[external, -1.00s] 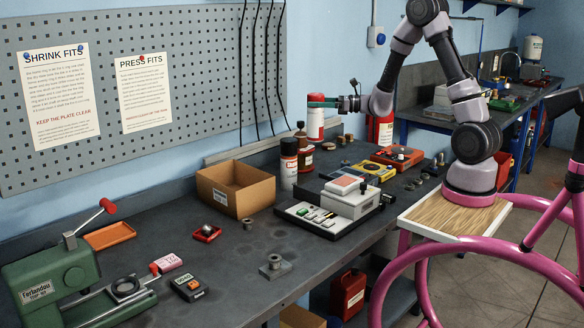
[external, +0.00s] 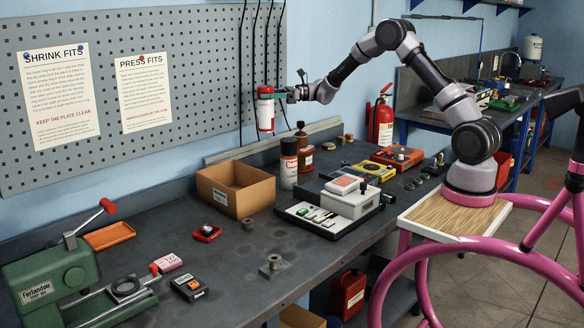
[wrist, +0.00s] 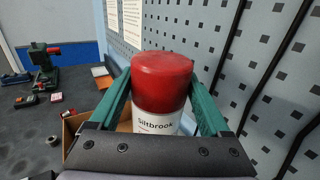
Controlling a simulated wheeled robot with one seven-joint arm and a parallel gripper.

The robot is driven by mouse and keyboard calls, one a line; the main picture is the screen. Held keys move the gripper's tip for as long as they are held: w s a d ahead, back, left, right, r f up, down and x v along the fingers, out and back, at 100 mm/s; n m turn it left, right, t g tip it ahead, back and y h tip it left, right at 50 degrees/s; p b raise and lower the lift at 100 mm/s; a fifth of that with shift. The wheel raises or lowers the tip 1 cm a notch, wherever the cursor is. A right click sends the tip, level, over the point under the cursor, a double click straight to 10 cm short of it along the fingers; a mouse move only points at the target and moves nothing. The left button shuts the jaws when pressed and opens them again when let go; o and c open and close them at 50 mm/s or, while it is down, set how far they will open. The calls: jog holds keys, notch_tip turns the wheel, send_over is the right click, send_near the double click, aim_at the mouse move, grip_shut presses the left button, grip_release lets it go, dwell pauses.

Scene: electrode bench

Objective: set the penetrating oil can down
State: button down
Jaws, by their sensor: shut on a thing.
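The can in my grip (external: 265,109) is white with a red cap and a red band near its base. My gripper (external: 277,93) is shut on it and holds it upright, well above the bench, in front of the pegboard. In the wrist view the can (wrist: 160,85) sits between the two green fingers, with the word "Siltbrook" on its label. That it is the penetrating oil can I cannot read from the label. The dark bench (external: 250,273) lies below.
An open cardboard box (external: 250,198) stands on the bench below and left of the held can. A white can with a dark top (external: 289,165) and a brown bottle (external: 304,158) stand right of it. The pegboard (external: 205,60) is close behind.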

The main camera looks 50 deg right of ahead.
jog(key=shift+w+a+f+g, duration=0.1)
jog(key=shift+w+a+g, duration=0.25)
jog(key=shift+w, duration=0.45)
notch_tip(320, 180, down, 21)
jog(key=shift+s+f, duration=0.1)
grip_release()
jog(key=v, duration=1.2)
jog(key=shift+f, duration=0.15)
